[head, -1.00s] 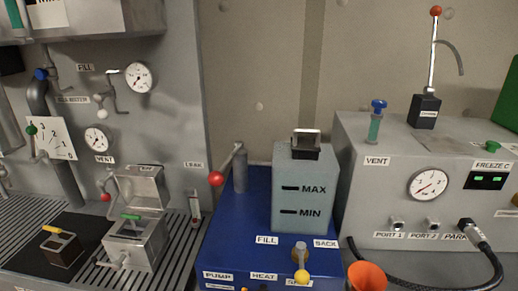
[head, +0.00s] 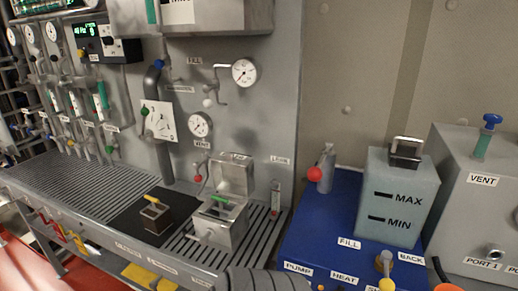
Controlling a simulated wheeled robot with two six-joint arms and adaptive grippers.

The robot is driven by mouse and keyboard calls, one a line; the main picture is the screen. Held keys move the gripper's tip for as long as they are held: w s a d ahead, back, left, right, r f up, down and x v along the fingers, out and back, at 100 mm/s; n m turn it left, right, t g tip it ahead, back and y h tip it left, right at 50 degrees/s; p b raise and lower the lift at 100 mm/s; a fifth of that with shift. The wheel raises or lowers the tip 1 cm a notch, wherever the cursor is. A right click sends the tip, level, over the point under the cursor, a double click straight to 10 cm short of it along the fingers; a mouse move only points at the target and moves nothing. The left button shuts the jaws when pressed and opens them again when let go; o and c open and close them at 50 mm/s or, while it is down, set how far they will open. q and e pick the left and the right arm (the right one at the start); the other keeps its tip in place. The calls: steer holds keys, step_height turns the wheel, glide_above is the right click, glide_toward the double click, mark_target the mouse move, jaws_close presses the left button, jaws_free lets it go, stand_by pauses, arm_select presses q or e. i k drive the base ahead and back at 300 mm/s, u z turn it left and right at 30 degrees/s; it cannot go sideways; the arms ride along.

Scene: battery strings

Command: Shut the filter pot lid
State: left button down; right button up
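The filter pot (head: 221,222) is a small grey metal box standing on the slatted bench, left of the blue unit. Its lid (head: 233,174) stands open, raised upright at the back of the pot, with a label along its top edge. A green-handled part (head: 221,199) sits in the pot's open mouth. A small handle sticks out low on the pot's front left. Neither of my grippers shows in the head view.
A dark box with a yellow handle (head: 154,214) stands on a black mat left of the pot. A red-knobbed valve (head: 198,178) is just behind the pot. The blue unit (head: 312,224) stands to the right. A grey ribbed shape at the bottom edge is unclear.

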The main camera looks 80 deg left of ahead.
mark_target(233, 174)
steer(key=k, duration=0.45)
steer(key=u, duration=0.9)
